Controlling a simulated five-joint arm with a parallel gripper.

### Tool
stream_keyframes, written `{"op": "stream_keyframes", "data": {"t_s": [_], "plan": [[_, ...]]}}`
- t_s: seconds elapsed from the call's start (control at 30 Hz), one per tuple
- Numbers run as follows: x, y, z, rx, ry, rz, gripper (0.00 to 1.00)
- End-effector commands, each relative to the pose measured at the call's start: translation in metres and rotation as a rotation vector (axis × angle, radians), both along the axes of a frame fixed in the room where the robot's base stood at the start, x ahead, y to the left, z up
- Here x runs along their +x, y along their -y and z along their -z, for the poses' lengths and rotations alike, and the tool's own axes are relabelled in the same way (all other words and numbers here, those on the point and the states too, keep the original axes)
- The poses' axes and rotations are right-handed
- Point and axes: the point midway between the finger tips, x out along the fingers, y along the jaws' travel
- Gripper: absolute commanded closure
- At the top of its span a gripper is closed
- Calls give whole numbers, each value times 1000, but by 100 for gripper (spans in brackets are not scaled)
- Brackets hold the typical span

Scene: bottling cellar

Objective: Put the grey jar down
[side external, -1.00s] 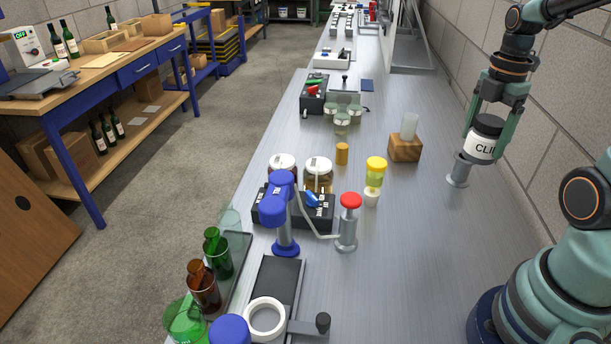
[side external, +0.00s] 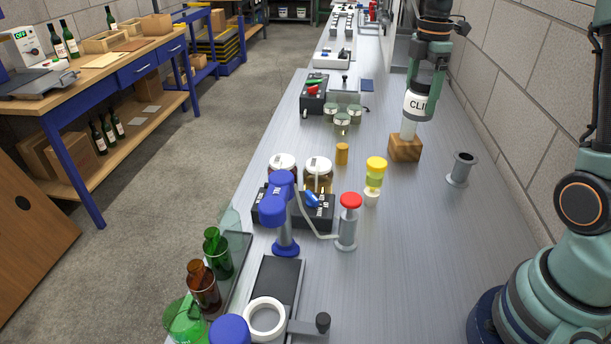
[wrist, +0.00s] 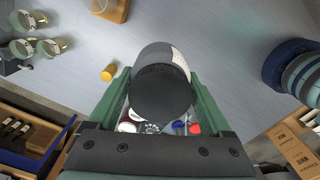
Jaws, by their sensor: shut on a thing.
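The grey jar (side external: 417,104) has a dark lid and a white label with the letters "CLI" showing. My gripper (side external: 425,88) is shut on it and holds it upright, clear of the bench. In the side view the jar covers the top of a pale post on a wooden block (side external: 405,150); I cannot tell whether they touch. In the wrist view the jar's round dark lid (wrist: 160,93) sits between my two green fingers, and the wooden block (wrist: 116,10) shows apart from it at the top. The jar's base is hidden there.
A flanged metal tube (side external: 461,168) stands near the wall. An amber cylinder (side external: 342,154), a yellow-topped stack (side external: 375,175) and a red-topped metal post (side external: 349,222) stand left of the block. Several small jars (side external: 342,118) stand farther back.

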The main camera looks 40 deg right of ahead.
Motion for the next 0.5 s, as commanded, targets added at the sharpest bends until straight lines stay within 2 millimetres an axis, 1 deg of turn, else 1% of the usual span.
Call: {"op": "stream_keyframes", "data": {"t_s": [0.07,0.17,0.5], "plan": [[3,-1,8,0,-1,2,91],[2,-1,27,2,-5,3,91],[1,-1,111,2,-5,2,91]]}}
